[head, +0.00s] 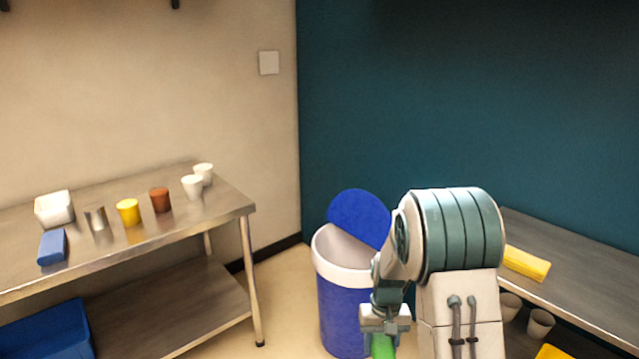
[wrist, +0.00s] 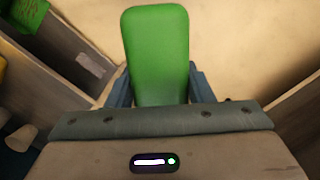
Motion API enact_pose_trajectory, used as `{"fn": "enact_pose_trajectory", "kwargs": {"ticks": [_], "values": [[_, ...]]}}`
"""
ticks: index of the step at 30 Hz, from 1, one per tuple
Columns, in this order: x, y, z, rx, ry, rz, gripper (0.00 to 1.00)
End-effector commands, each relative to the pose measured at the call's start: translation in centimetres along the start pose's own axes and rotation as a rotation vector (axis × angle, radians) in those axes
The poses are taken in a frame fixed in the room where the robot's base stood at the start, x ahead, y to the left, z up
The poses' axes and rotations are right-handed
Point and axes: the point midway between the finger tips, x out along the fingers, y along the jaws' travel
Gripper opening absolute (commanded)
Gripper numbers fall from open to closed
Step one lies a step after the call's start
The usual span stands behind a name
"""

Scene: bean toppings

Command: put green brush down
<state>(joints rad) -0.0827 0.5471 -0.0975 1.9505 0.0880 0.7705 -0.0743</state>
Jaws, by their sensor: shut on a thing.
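The green brush (wrist: 157,50) is held in my gripper (wrist: 160,88), with a finger on each side of it in the wrist view. It is a rounded green block there, and its far end is clear of the fingers. In the head view my gripper (head: 384,328) hangs low in front of the bin, and a small part of the green brush (head: 382,346) shows under it at the bottom edge. The rest of the brush is cut off there.
A blue bin (head: 338,300) with a white rim and raised lid stands beside my arm. The left metal table (head: 150,235) holds several cups, a white container and a blue block (head: 52,247). The right table (head: 590,285) holds a yellow block (head: 526,263) and has bare room.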

Motion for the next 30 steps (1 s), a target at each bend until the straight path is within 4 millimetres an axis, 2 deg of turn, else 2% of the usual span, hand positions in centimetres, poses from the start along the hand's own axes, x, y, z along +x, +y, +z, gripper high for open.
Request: {"fn": "enact_pose_trajectory", "kwargs": {"ticks": [1,13,19,30], "values": [[-1.8,0.0,0.4,0.000,-0.002,0.001,0.22],[-6.4,0.1,1.7,0.003,-0.001,0.007,0.22],[-7.4,0.2,2.1,0.005,0.000,0.010,0.22],[-7.4,0.2,2.1,0.004,0.002,0.012,0.22]]}}
